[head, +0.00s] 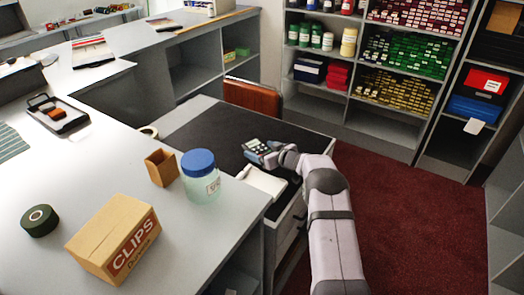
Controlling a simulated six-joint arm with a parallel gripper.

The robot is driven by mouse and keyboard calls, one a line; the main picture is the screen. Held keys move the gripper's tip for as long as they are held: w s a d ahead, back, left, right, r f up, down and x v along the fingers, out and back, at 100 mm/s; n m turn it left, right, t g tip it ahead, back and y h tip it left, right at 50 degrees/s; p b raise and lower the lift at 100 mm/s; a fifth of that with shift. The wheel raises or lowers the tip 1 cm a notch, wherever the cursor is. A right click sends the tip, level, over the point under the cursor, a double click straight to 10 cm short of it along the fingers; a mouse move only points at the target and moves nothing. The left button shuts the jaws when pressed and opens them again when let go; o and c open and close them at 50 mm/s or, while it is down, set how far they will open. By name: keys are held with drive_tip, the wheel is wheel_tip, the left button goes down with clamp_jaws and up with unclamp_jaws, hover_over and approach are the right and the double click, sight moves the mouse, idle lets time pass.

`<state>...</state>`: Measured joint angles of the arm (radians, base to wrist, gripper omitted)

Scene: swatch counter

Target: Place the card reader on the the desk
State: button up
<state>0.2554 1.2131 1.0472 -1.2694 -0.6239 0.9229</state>
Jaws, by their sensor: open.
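The card reader (257,147), a small dark device with a pale blue screen and keys, is at the right part of the black mat on the lower desk (184,122). It appears to rest on the mat, but I cannot tell for sure. My gripper (271,156) is open right beside the card reader, at its right end. The fingertips are small here and partly hidden by my wrist, so I cannot tell whether they touch it.
A white paper pad (263,181) lies in front of the card reader. On the nearer counter stand a blue-lidded jar (201,185), a brown cup (161,168), a clips box (113,238) and a green tape roll (39,220). A brown chair (252,97) stands behind the desk.

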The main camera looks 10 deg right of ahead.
drive_tip(key=shift+r, duration=0.25)
drive_tip(key=shift+b+v, duration=0.4)
drive_tip(key=shift+v, duration=5.6)
drive_tip(key=shift+d, duration=0.1)
